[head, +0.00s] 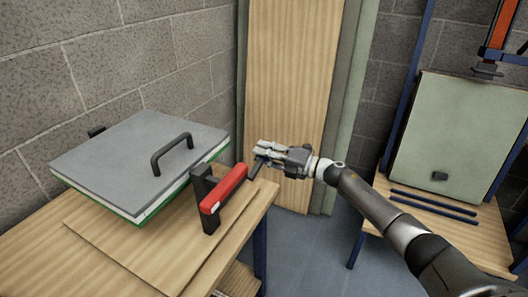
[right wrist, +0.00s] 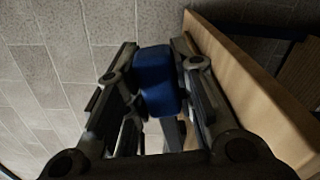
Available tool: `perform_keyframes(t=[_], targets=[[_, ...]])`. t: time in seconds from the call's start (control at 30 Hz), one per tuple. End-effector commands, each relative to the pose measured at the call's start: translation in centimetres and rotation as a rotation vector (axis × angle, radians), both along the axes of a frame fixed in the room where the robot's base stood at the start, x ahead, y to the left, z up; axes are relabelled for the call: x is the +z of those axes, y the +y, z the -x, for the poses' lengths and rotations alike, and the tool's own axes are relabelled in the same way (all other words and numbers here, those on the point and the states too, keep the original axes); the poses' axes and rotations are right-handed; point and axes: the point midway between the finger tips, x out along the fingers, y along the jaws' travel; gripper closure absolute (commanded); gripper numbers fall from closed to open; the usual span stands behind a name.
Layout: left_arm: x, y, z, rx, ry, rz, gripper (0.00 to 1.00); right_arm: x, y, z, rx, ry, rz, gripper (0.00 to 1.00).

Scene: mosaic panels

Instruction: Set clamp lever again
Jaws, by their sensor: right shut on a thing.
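The clamp lever shows as a dark bar (head: 256,168) at the table's right edge in the head view, just right of the red handle. My right gripper (head: 268,150) is at its upper end. In the right wrist view, a blue grip (right wrist: 160,82) sits between the two fingers, with a dark bar below it. The gripper is shut on this grip, which its fingers hide in the head view. A red bar handle (head: 224,188) on a black upright (head: 204,190) stands on the table beside the lever. My left gripper is not in view.
A grey-topped panel (head: 125,150) with a black handle (head: 172,155) and green lower edge lies on the wooden table (head: 75,255). A wooden board (head: 290,90) stands behind. A pale green panel (head: 450,140) rests on a blue-framed stand at right. Open floor lies between.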

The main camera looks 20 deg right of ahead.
Motion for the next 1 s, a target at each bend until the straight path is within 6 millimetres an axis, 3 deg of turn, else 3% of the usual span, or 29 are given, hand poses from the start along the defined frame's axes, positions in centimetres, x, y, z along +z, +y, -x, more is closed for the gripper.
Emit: perform_keyframes(t=[0.43,0.47,0.6,1.0], targets=[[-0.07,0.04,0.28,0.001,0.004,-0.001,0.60,-0.07,-0.19,-0.07,-0.005,0.011,-0.016,1.00],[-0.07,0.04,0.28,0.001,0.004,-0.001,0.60,-0.08,-0.19,-0.07,-0.005,0.011,-0.016,0.72],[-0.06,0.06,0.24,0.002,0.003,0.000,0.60,-0.10,-0.15,-0.04,-0.004,0.010,-0.014,0.54],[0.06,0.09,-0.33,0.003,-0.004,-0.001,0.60,-0.17,-0.42,0.35,-0.002,0.009,-0.009,0.54]])
